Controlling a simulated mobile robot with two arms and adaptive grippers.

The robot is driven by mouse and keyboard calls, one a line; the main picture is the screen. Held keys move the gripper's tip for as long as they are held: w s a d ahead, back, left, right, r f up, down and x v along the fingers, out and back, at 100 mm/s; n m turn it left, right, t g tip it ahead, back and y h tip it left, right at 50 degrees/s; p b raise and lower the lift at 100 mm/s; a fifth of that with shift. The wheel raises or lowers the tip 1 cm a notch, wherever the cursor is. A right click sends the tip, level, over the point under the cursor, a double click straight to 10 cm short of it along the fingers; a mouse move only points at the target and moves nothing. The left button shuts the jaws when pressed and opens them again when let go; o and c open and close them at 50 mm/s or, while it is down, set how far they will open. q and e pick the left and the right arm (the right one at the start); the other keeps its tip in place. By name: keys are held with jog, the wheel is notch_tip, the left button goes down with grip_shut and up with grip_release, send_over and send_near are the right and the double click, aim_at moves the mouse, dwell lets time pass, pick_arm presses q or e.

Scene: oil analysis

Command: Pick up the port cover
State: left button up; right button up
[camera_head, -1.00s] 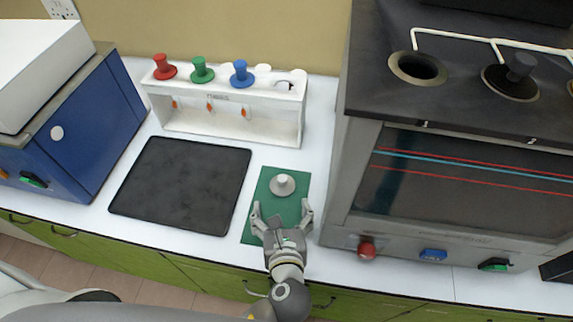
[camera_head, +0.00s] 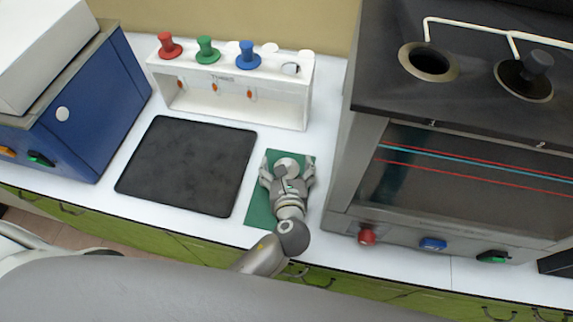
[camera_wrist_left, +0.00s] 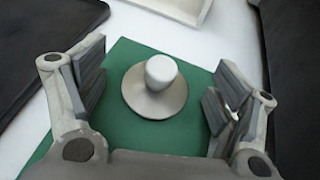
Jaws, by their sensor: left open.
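The port cover (camera_wrist_left: 157,88) is a grey disc with a rounded knob on top. It lies on the green mat (camera_wrist_left: 118,52), which also shows in the head view (camera_head: 258,208). In the head view the cover (camera_head: 287,163) is partly hidden by my left gripper (camera_head: 287,168). In the left wrist view my left gripper (camera_wrist_left: 157,95) is open, with one finger pad on each side of the cover. There is a gap between the cover and each pad. My right gripper is not in view.
A black mat (camera_head: 187,165) lies left of the green mat. A white rack (camera_head: 285,107) with red, green and blue knobbed pieces stands behind. The grey machine (camera_head: 345,165) stands close on the right, with an open round port (camera_head: 428,62) on top. A blue box (camera_head: 90,110) is at the left.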

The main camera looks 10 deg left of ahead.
aim_at(287, 166)
pick_arm(q)
jog(key=c, duration=1.1)
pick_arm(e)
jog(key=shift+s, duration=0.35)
pick_arm(q)
notch_tip(287, 166, up, 10)
jog(key=shift+r, duration=0.1)
pick_arm(e)
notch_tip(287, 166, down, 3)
jog(key=b, duration=0.3)
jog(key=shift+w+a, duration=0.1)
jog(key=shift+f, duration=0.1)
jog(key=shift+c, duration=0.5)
pick_arm(q)
jog(key=s+a+r+n+y, duration=0.1)
jog(key=a+r, duration=0.1)
jog(key=a, duration=0.1)
jog(key=s+a+r+y, duration=0.1)
jog(key=s+a+r, duration=0.1)
jog(key=a, duration=0.1)
jog(key=s+a+r+n+g, duration=0.1)
jog(key=s+a+r, duration=0.1)
jog(key=a, duration=0.1)
jog(key=shift+a+r+n+y, duration=0.25)
jog(key=shift+r+n+y, duration=0.05)
jog(key=shift+r+y, duration=0.1)
